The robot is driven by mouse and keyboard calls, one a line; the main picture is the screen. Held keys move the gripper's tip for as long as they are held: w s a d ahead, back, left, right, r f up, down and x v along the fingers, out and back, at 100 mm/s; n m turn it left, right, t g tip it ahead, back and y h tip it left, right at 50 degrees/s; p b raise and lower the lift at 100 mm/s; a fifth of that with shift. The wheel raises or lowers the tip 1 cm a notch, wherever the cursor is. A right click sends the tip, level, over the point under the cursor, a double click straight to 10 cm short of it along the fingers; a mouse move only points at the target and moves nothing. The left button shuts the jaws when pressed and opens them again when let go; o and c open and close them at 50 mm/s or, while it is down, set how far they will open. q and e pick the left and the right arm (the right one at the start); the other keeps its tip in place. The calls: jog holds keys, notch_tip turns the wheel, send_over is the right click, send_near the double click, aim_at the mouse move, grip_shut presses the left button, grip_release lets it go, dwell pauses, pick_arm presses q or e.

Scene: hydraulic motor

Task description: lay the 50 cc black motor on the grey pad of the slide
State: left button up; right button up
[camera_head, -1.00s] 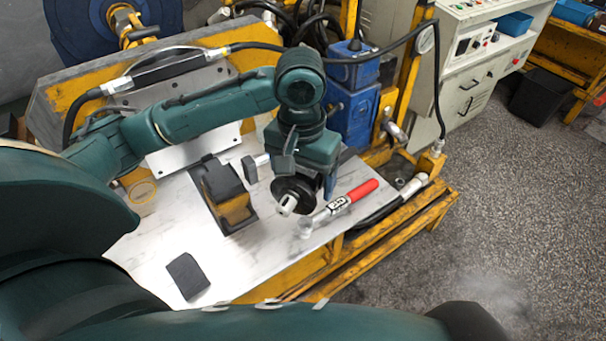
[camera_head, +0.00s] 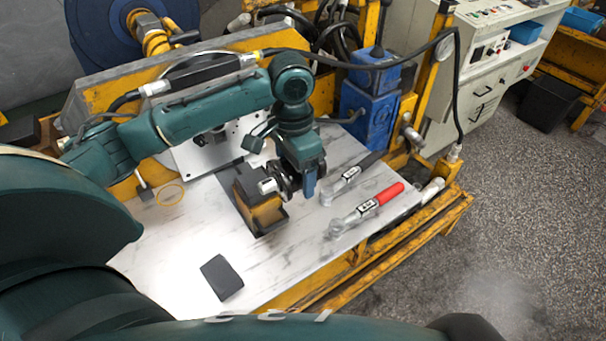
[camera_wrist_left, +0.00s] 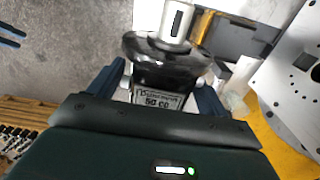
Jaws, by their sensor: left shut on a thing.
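The 50 cc black motor (camera_head: 284,178) is held in my left gripper (camera_head: 294,182), its silver shaft pointing left in the head view. In the left wrist view the motor (camera_wrist_left: 160,62) shows its black flange and a "50 cc" label between the blue fingers of my left gripper (camera_wrist_left: 160,90). The yellow and dark slide (camera_head: 266,216) stands on the bench just below and left of the motor. The motor overlaps the slide in the head view; I cannot tell whether they touch.
A red-handled wrench (camera_head: 372,207) and a black-handled wrench (camera_head: 350,177) lie right of the slide. A flat black block (camera_head: 222,277) lies at the front of the white bench top (camera_head: 180,245). An upright metal plate (camera_head: 205,147) stands behind the slide.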

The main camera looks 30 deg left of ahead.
pick_arm(q)
jog(key=w+a+f+m, duration=0.1)
jog(key=w+a+m, duration=0.1)
jog(key=a+m, duration=0.3)
jog(key=w+a+f+m, duration=0.1)
jog(key=a+m, duration=0.4)
jog(key=w+a+f+m+p, duration=0.1)
jog(key=w+a+f+m, duration=0.1)
jog(key=a+m, duration=0.3)
jog(key=shift+w+a+m+y, duration=0.3)
jog(key=shift+w+a+m, duration=0.05)
jog(key=shift+a+m, duration=0.1)
jog(key=shift+a+f+m, duration=0.25)
jog(key=shift+a+m, duration=0.5)
jog(key=shift+a, duration=0.05)
jog(key=shift+a+f, duration=0.15)
jog(key=shift+f, duration=0.15)
jog(key=shift+f+b, duration=0.65)
jog(key=shift+b, duration=0.4)
notch_tip(320, 180, down, 2)
jog(key=b, duration=0.3)
jog(key=shift+f, duration=0.3)
pick_arm(e)
jog(key=shift+a+f+n+t+y, duration=0.15)
jog(key=shift+a+f+y, duration=0.15)
jog(key=shift+a, duration=0.15)
jog(key=shift+a+f+n+t+y, duration=0.2)
jog(key=shift+a+y, duration=0.1)
jog(key=shift+a, duration=0.1)
